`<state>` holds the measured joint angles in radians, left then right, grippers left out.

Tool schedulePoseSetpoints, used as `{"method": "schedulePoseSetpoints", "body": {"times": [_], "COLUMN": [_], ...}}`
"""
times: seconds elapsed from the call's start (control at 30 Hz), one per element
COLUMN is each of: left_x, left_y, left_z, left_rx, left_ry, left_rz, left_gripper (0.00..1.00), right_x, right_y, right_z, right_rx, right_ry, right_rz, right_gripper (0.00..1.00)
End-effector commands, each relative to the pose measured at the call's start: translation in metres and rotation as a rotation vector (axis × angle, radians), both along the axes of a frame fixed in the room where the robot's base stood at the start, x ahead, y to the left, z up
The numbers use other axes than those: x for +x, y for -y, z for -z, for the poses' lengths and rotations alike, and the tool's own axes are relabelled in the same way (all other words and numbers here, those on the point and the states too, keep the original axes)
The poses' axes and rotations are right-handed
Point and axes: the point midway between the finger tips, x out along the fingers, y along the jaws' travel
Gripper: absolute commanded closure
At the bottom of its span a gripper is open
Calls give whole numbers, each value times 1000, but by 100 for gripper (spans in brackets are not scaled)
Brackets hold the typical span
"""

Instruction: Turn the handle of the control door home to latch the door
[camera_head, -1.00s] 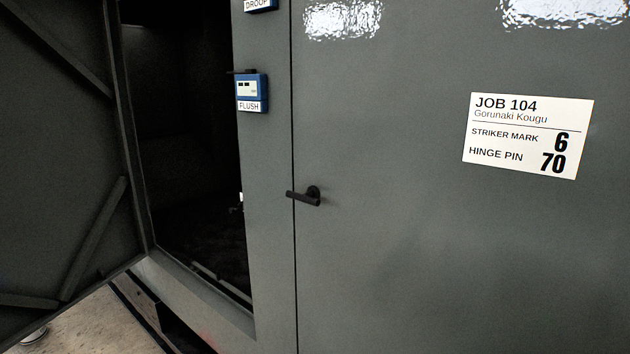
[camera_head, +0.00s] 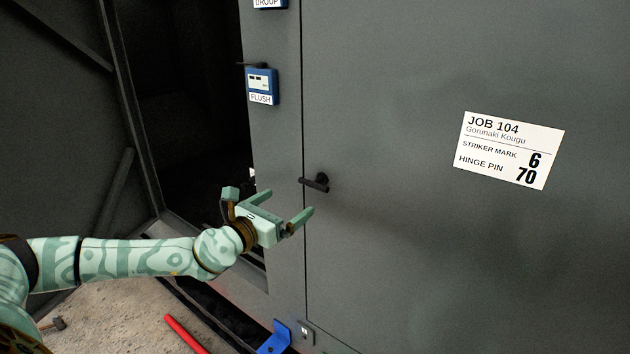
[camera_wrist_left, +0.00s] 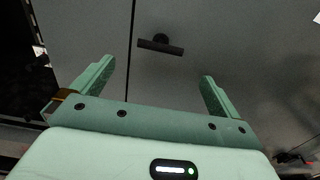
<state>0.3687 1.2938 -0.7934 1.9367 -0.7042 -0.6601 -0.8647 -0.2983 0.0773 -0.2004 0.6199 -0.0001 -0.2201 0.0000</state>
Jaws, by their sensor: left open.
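The control door (camera_head: 400,250) is a large grey panel that sits closed, its left edge along a thin vertical seam. Its dark handle (camera_head: 316,183) lies nearly level and points left across the seam. The handle also shows in the left wrist view (camera_wrist_left: 161,46), beyond the fingertips. My left gripper (camera_head: 290,203) is open and empty, just below and left of the handle and apart from it. In the left wrist view the two green fingers (camera_wrist_left: 158,70) stand wide apart with the handle ahead between them. My right gripper is not in view.
An open door (camera_head: 60,130) stands at the left beside a dark opening. A blue FLUSH gauge (camera_head: 262,86) sits on the post above the handle. A job label (camera_head: 508,150) is on the door. A blue bracket (camera_head: 274,338) and red bar (camera_head: 185,334) are low down.

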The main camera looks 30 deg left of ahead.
Motion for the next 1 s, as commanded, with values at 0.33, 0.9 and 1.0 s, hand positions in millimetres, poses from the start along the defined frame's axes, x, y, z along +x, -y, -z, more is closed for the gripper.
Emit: {"method": "schedulePoseSetpoints", "body": {"times": [0.33, 0.9, 1.0], "left_x": [85, 113, 113], "left_y": [7, 9, 9], "left_z": [-3, -1, 0], "left_rx": [-3, -3, -3], "left_ry": [4, 0, 0], "left_rz": [0, 1, 0], "left_gripper": [0, 6, 32], "right_x": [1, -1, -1], "right_y": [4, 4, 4], "right_z": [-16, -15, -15], "right_rx": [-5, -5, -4], "right_ry": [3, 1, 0], "right_rz": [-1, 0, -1], "right_gripper": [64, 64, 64]}}
